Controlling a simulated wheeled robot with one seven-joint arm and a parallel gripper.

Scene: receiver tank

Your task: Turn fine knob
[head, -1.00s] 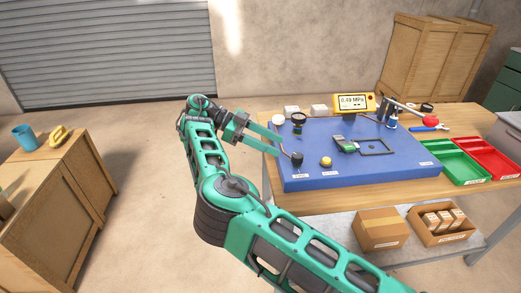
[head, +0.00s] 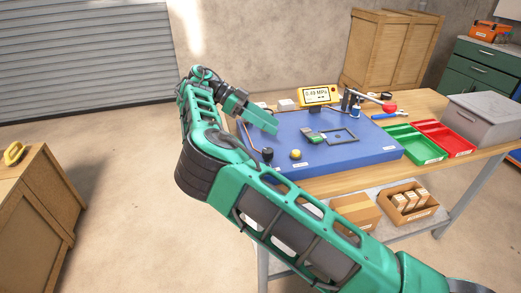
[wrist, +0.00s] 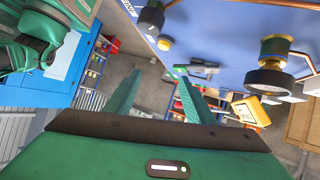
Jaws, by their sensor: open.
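The blue board (head: 350,160) lies on the wooden bench and carries the knobs. A black knob (head: 267,152) stands at its front left, also at the top of the wrist view (wrist: 151,15). A yellow knob (head: 295,154) is beside it, also in the wrist view (wrist: 165,43). A black round knob on a brass fitting (wrist: 268,78) shows right of my fingers in the wrist view; my gripper seems to hide it in the head view. I cannot tell which is the fine knob. My gripper (head: 277,127) is open and empty above the board's left part, apart from the knobs.
A yellow gauge (head: 320,95) reading 0.49 MPa stands at the board's back. A green device (head: 313,137) and a black frame (head: 340,137) lie on the board. Green (head: 410,145) and red (head: 445,138) trays are to the right. Open floor lies left of the bench.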

